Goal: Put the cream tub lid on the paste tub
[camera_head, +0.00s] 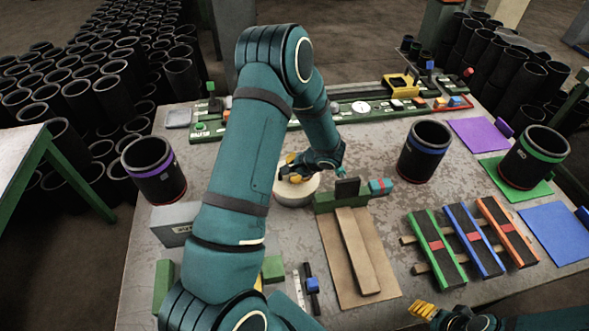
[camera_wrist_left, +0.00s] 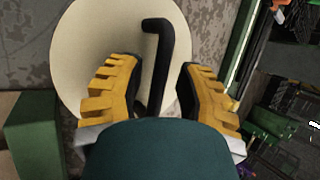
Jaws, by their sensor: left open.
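A round cream piece, which looks like the cream tub lid (camera_head: 297,194), is at the middle of the table, partly hidden by my left gripper (camera_head: 297,168). In the left wrist view the cream disc (camera_wrist_left: 85,50) carries a bent black handle (camera_wrist_left: 157,50). My left gripper's yellow fingers (camera_wrist_left: 155,80) are open, one on each side of the handle, with gaps to it. I cannot tell whether the paste tub is under the disc; no separate tub is clear. My right gripper (camera_head: 424,311) is low at the right front, partly cut off.
A green block fixture (camera_head: 325,203) on a brown board stands right beside the disc. Black sleeves with purple (camera_head: 153,170), blue (camera_head: 424,150) and green (camera_head: 534,157) bands stand around. Banded strips (camera_head: 435,250) lie at right. A green rail (camera_head: 340,113) runs behind.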

